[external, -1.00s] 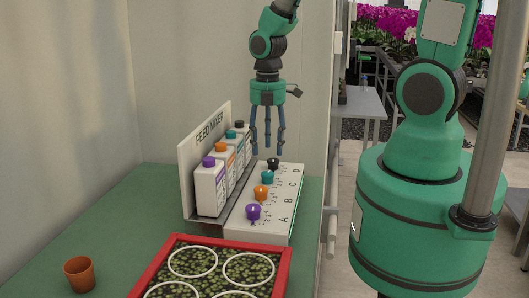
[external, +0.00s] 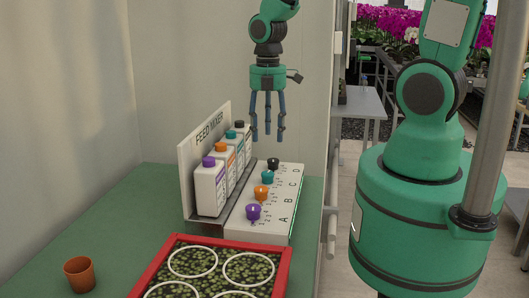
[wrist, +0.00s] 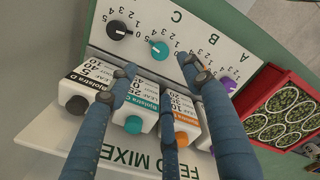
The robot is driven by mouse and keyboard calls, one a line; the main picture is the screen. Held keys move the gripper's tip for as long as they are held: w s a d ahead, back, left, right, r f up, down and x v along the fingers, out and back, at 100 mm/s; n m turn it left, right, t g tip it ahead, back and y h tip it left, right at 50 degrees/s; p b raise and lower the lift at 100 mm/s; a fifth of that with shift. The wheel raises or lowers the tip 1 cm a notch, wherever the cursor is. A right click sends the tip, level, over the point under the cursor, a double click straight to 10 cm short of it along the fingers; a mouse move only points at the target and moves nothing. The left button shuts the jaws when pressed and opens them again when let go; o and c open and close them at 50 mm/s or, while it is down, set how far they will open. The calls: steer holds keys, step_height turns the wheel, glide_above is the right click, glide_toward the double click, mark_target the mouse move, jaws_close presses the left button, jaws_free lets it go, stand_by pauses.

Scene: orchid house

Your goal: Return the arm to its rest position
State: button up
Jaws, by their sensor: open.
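My gripper (external: 267,135) hangs in the air above the far end of the feed mixer, fingers pointing down, open and empty. The feed mixer's white panel (external: 283,205) carries purple (external: 253,212), orange (external: 261,191), teal (external: 267,177) and black (external: 273,164) knobs beside the letters A to D. In the wrist view the fingers (wrist: 165,100) are spread over the bottles and the panel, touching neither as far as I can tell. The fingers partly hide the panel and the orange knob there.
Bottles with purple (external: 208,162), orange, teal and black caps stand in a row before the FEED MIXER sign (external: 195,150). A red-rimmed tray (external: 284,268) with white rings lies in front. A terracotta pot (external: 80,274) stands on the green table (external: 130,215), otherwise clear at left.

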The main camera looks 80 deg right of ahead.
steer(key=a+r+m+t+b, duration=0.1)
steer(key=a+r+m+t, duration=0.15)
steer(key=a+r, duration=0.45)
steer(key=a+r+m+t+b, duration=0.15)
steer(key=a+r+m, duration=0.25)
steer(key=r, duration=0.7)
steer(key=s+a+r+m+t+b, duration=0.1)
steer(key=s+a+r+m+b, duration=0.1)
steer(key=s+a+r+m, duration=0.5)
step_height(320, 180, up, 3)
steer(key=shift+s+a+f+t, duration=0.2)
steer(key=shift+s+a+t, duration=0.1)
steer(key=shift+s+a, duration=0.55)
steer(key=shift+d, duration=0.1)
stand_by(1.3)
